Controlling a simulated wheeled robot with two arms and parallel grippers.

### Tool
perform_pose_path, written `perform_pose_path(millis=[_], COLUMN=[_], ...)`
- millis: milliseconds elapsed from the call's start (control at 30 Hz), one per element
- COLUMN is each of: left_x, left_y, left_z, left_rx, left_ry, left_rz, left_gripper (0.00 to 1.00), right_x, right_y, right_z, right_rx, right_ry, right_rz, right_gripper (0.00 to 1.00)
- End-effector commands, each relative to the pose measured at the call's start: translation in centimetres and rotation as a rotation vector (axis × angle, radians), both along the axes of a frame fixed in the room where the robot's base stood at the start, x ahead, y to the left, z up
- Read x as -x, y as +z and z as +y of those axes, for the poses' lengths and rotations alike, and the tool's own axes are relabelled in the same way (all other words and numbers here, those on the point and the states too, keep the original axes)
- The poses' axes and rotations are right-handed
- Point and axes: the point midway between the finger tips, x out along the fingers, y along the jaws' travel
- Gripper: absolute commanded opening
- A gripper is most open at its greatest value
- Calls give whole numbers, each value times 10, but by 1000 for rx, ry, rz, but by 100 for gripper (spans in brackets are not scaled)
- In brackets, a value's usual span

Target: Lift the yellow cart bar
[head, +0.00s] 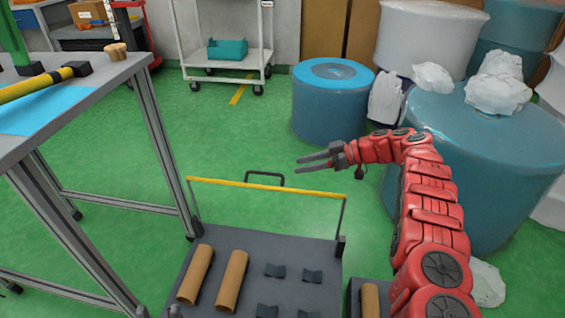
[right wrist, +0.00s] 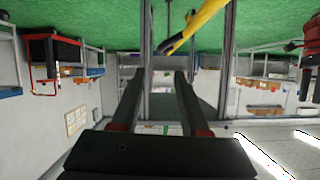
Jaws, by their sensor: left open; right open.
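The yellow cart bar (head: 225,184) runs across the top of two thin grey posts at the far end of a dark grey cart (head: 315,245). The bar looks level and stands above the deck. My right gripper (head: 297,165) is open and empty, above and behind the bar in the head view, pointing left. It looks apart from the bar. In the right wrist view its two fingers (right wrist: 159,73) are spread with nothing between them. A yellow piece (right wrist: 200,22) shows above them there; I cannot tell whether it is the bar. My left gripper is not visible.
Brown rolls (head: 232,281) and small black pieces lie on the cart deck. A workbench (head: 140,68) stands at the left. Blue drums (head: 335,115) with white bags stand at the right. A white trolley (head: 225,60) is at the back. Green floor between is clear.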

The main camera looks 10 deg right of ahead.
Motion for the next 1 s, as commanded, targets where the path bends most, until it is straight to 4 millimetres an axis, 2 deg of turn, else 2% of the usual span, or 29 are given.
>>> perform_pose_path(millis=[67,100,267,1000], left_x=[-1,-1,0,0], left_y=[5,1,-2,-2], left_z=[0,0,0,0], left_rx=[5,4,-1,-2], left_ry=[-1,-1,-1,0], left_rz=[5,4,1,0], left_gripper=[50,50,50,50], right_x=[5,6,11,12], right_y=[8,7,13,16], right_z=[-16,-22,-36,-39], right_rx=[3,3,2,2], right_ry=[0,1,0,2], right_rz=[-2,-3,-1,1], right_gripper=[45,45,45,45])
